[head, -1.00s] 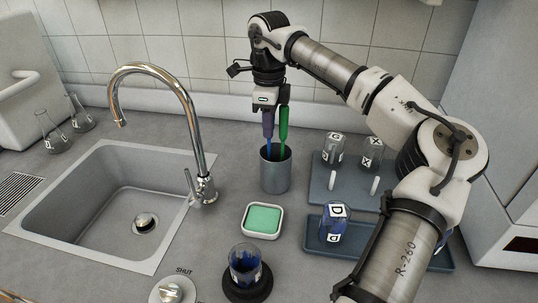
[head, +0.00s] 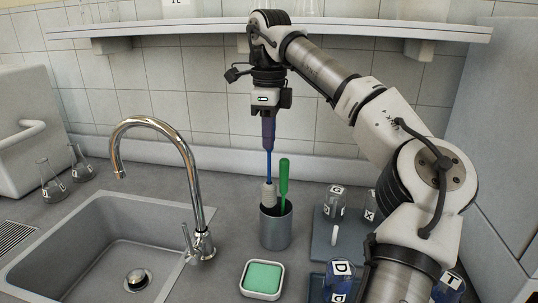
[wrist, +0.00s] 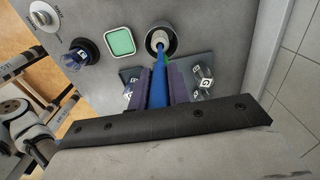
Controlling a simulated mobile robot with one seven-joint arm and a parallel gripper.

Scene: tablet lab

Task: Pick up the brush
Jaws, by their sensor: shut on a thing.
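The brush (head: 268,192) has a thin blue handle and a pale bristle head at its lower end. It hangs upright from my gripper (head: 268,138), whose purple fingers are shut on the handle. The blue handle (wrist: 159,92) also shows between the fingers in the wrist view. The bristle head is at the rim of the grey metal cup (head: 275,234); I cannot tell whether its tip is still inside. A green-handled tool (head: 283,176) stands in the cup, just right of the brush.
A sink (head: 75,235) with a curved tap (head: 190,165) lies to the left. A green sponge in a white dish (head: 262,279) is in front of the cup. Labelled glassware (head: 333,200) stands on blue trays to the right. A shelf (head: 200,27) crosses the wall above.

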